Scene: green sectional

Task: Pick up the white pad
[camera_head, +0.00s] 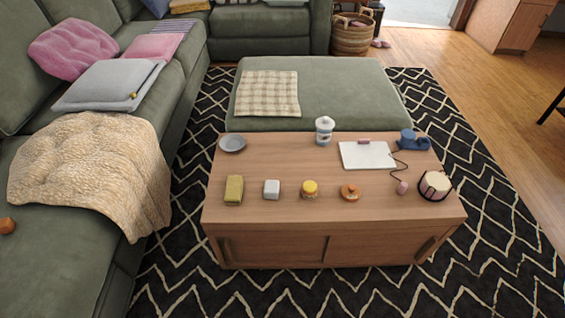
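A flat white pad (368,157), like a clipboard with a small pinkish clip at its far edge, lies on the wooden coffee table (325,210), right of centre. A thin dark cord curves beside its right edge. A small white block (271,189) also sits on the table, near the front left; I cannot tell what it is. Neither of my grippers is in view.
Around the pad are a white lidded jar (324,130), a blue object (408,139), a small pink item (402,187) and a round drum-like container (434,186). A yellow block (234,189) stands front left. A green ottoman (330,85) adjoins the table; a sofa (60,180) is left.

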